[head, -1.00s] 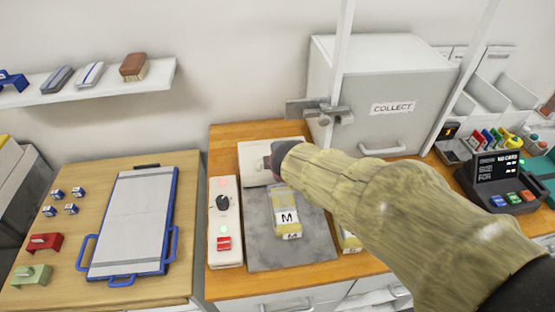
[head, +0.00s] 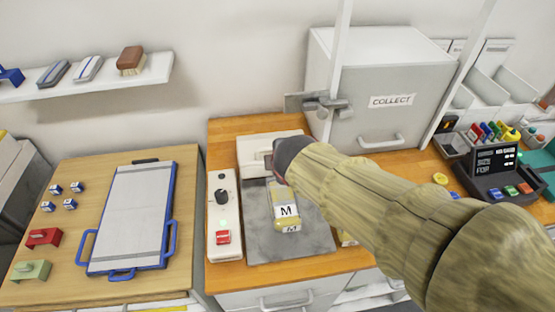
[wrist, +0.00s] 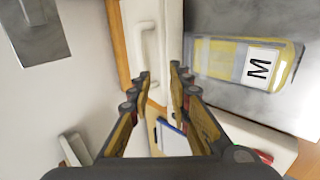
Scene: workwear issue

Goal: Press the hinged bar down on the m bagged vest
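The bagged vest (head: 287,218), clear and yellow with an M label, lies on the grey plate (head: 312,240). It also shows at right in the wrist view (wrist: 225,60). The white hinged bar (head: 262,143), with a raised handle, is up at the back of the plate, behind the vest and not pressed on it. In the wrist view the bar (wrist: 169,25) and its handle (wrist: 146,50) lie just beyond my fingertips. My gripper (wrist: 160,82) is open and empty, its fingers apart. In the head view my gripper (head: 277,170) is beside the handle and partly covers the bar.
A white control box (head: 224,240) with a black knob and red switch stands left of the plate. The grey COLLECT cabinet (head: 375,85) and a metal post are behind. A blue-edged board (head: 130,215) lies on the left table. A card terminal (head: 500,170) stands right.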

